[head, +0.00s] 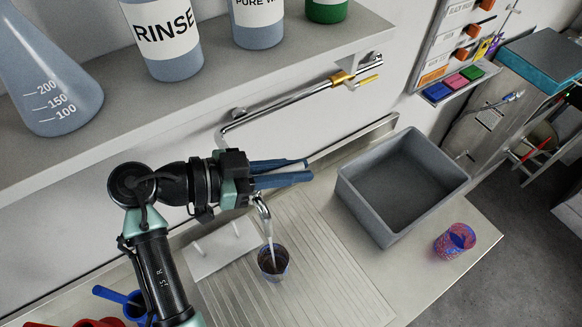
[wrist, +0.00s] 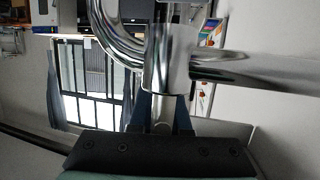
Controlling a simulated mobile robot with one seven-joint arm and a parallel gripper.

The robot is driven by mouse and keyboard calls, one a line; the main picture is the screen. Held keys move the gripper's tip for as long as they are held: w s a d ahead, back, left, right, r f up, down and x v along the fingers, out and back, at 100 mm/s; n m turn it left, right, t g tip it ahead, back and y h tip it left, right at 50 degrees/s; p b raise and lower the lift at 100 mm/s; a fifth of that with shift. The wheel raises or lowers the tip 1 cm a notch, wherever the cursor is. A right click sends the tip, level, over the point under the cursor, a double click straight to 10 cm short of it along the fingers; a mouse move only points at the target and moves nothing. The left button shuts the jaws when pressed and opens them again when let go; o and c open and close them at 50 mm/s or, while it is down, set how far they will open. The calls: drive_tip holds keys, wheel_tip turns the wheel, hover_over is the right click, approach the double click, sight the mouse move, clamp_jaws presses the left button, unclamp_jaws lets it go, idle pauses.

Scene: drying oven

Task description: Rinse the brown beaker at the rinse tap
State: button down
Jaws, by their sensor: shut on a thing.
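The brown beaker (head: 272,264), a small clear vessel with dark brownish contents, stands upright on the ridged drainboard below the rinse tap (head: 262,207). A thin pale stream runs from the chrome spout into its mouth. My gripper (head: 307,170) is at the tap, above and slightly right of the beaker, with its blue fingers pointing right. In the wrist view the chrome tap (wrist: 168,60) fills the space in front of the fingers (wrist: 162,115). The fingers are shut on a slim metal part of the tap, mostly hidden. The beaker is not visible in the wrist view.
A grey basin (head: 365,205) stands right of the drainboard (head: 330,285). A red-and-blue patterned cup (head: 454,241) is near the counter's right edge. A white block with pegs (head: 222,248) sits left of the beaker. The shelf (head: 200,105) with bottles overhangs behind my arm.

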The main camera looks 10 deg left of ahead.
drive_tip(key=shift+s+d+f+m+g, duration=0.15)
drive_tip(key=shift+s+m+g, duration=0.1)
drive_tip(key=shift+m+g, duration=0.2)
drive_tip(key=w+n+t+y, duration=0.1)
drive_tip(key=a+n+t+y, duration=0.1)
drive_tip(key=n+t, duration=0.1)
drive_tip(key=shift+w+a+n+t, duration=0.1)
drive_tip(key=shift+w+n+t, duration=0.15)
drive_tip(key=shift+w, duration=0.1)
drive_tip(key=c, duration=0.8)
unclamp_jaws()
drive_tip(key=b+v, duration=0.4)
drive_tip(key=v, duration=0.9)
drive_tip(key=shift+r, duration=0.2)
